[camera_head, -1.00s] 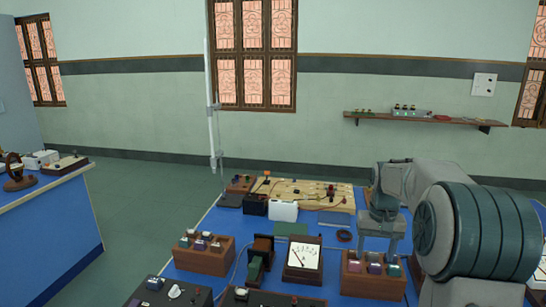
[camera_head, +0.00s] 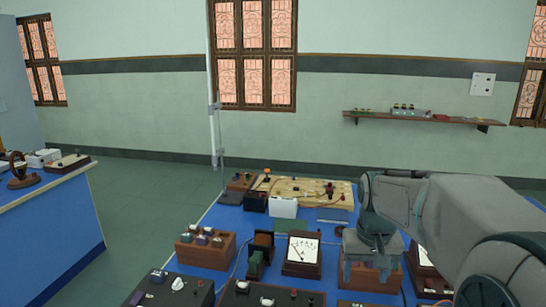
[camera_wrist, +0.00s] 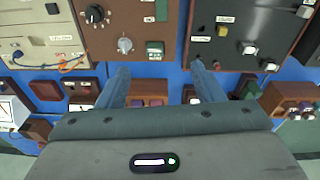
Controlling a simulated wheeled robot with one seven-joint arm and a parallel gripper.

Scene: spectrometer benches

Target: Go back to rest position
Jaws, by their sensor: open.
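My gripper (camera_head: 369,268) is at the right side of the blue bench (camera_head: 205,262) in the head view, pointing down in front of a brown wooden box (camera_head: 384,285) with coloured tops. In the wrist view my gripper (camera_wrist: 160,88) shows two blue-grey fingers spread wide apart, with nothing held between them. Brown boxes and the blue bench top show below and between the fingers. The fingertips' height above the bench is hard to tell.
A white-faced meter (camera_head: 303,251) stands left of my gripper, beside a dark wooden holder (camera_head: 260,254). A wooden board with wires (camera_head: 310,193) lies at the back. Another bench (camera_head: 50,220) stands at the left, with open floor (camera_head: 145,205) between.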

